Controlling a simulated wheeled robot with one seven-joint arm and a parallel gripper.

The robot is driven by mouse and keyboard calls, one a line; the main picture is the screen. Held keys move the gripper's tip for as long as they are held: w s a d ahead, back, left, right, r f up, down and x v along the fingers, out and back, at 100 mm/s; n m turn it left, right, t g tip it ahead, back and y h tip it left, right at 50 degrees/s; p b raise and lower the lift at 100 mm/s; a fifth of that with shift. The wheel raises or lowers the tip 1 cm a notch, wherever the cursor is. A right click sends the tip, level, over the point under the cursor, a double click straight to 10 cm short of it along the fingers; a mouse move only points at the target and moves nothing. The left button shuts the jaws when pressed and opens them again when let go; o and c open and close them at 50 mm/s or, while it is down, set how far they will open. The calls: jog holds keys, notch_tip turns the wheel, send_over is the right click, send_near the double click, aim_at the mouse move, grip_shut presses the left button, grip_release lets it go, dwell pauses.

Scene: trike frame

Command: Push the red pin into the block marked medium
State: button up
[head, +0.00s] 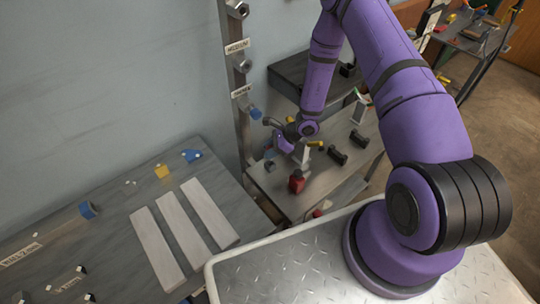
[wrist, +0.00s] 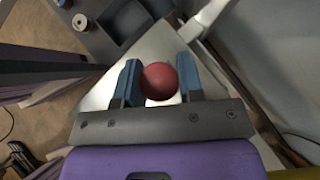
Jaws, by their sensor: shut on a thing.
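My gripper (wrist: 160,84) is shut on a round red thing, which I take to be the head of the red pin (wrist: 158,80). It sits between the two blue fingers in the wrist view; any shaft is hidden. In the head view my purple hand (head: 285,145) is over the small bench beside the upright post, with its fingers unclear. The post carries metal blocks with small labels; the upper label (head: 237,46) seems to read medium. One block (head: 238,9) is near the top of the picture. The pin looks apart from the post.
A red object (head: 297,183) stands on the bench, with dark parts (head: 338,157) to its right. A blue piece (head: 255,113) is at the post's lower part. A left table (head: 95,225) holds pale bars (head: 157,247). A dark shelf (head: 290,72) is behind my arm.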

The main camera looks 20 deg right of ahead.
notch_tip(320, 180, up, 13)
dwell(0.6)
jog(key=shift+r, duration=0.15)
jog(key=shift+r, duration=2.65)
